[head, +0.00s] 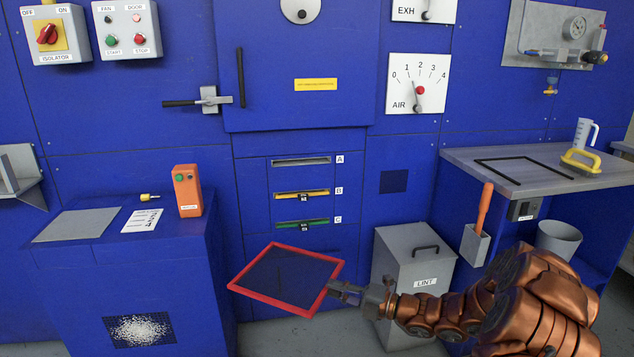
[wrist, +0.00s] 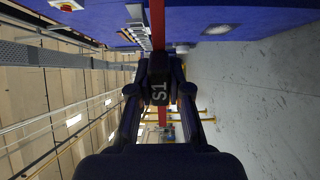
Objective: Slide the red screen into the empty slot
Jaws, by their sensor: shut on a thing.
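The red screen (head: 285,277) is a flat, dark mesh panel in a red frame. My gripper (head: 340,291) is shut on the tab at its right edge and holds it in the air, in front of and below the slots. In the wrist view my gripper (wrist: 160,90) is shut on a dark tab marked S1, with the red frame (wrist: 158,25) seen edge-on. Slot A (head: 301,161) is a bare, empty opening. Slot B (head: 302,195) holds a yellow-edged screen and slot C (head: 302,224) a green-edged one, each with a dark tab.
A grey LINT bin (head: 410,270) stands right of the held screen. A blue cabinet (head: 175,255) with an orange control box (head: 187,190) stands at left. A grey workbench (head: 535,178) is at right. The closed door (head: 300,75) and its handle are above the slots.

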